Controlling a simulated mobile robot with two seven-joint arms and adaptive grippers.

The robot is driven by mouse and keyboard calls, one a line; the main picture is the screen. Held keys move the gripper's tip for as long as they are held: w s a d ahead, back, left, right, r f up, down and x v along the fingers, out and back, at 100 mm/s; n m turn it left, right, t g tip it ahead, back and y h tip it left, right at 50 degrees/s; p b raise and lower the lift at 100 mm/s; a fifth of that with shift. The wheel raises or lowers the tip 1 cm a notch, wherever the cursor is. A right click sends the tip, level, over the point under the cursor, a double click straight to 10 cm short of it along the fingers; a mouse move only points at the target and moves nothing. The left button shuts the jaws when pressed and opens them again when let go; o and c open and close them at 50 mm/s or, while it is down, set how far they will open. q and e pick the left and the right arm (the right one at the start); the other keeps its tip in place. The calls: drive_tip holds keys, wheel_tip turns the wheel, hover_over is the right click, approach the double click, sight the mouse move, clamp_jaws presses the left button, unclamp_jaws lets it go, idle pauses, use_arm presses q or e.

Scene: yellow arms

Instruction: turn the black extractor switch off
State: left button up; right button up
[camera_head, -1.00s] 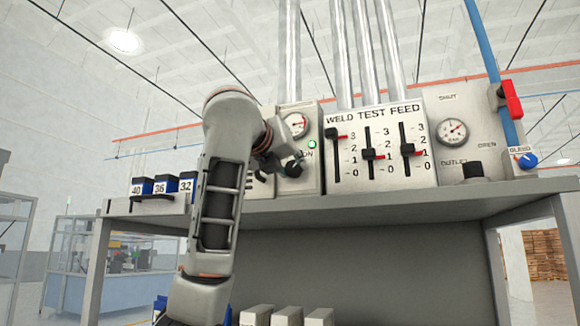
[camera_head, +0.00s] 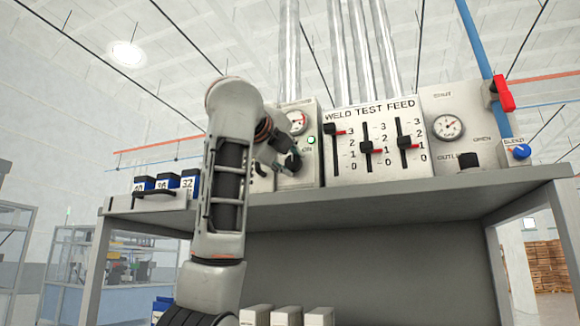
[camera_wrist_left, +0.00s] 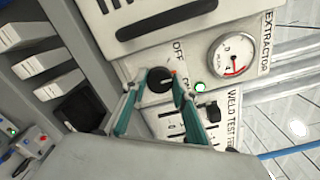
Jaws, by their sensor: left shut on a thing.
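The black extractor switch (camera_wrist_left: 158,80) is a round knob with a small orange mark, between the OFF and ON labels on a pale panel in the left wrist view. My left gripper (camera_wrist_left: 157,88) has its teal fingers on either side of the knob and is shut on it. In the head view my left gripper (camera_head: 288,162) is at the extractor panel (camera_head: 312,178) and hides the knob. The green lamp (camera_wrist_left: 200,87) beside ON is lit; it also shows lit in the head view (camera_head: 311,140). My right gripper is in neither view.
The extractor gauge (camera_head: 297,121) is above the switch. The slider panel (camera_head: 378,172) is close on the right, with a valve panel (camera_head: 470,98) beyond it. Numbered blue-black blocks (camera_head: 164,181) stand left on the shelf (camera_head: 400,192). Pale boxes (camera_head: 287,315) sit below.

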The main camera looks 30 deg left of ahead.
use_arm(q)
drive_tip(key=n+b, duration=0.1)
drive_tip(key=n, duration=0.2)
drive_tip(key=shift+f+n, duration=0.1)
drive_tip(key=shift+n, duration=0.2)
drive_tip(key=n, duration=0.4)
drive_tip(key=shift+b, duration=0.35)
drive_tip(key=shift+n, duration=0.8)
drive_tip(key=o, duration=1.1)
drive_tip(key=shift+s, duration=0.15)
drive_tip(key=v, duration=1.1)
drive_tip(key=shift+s, duration=0.35)
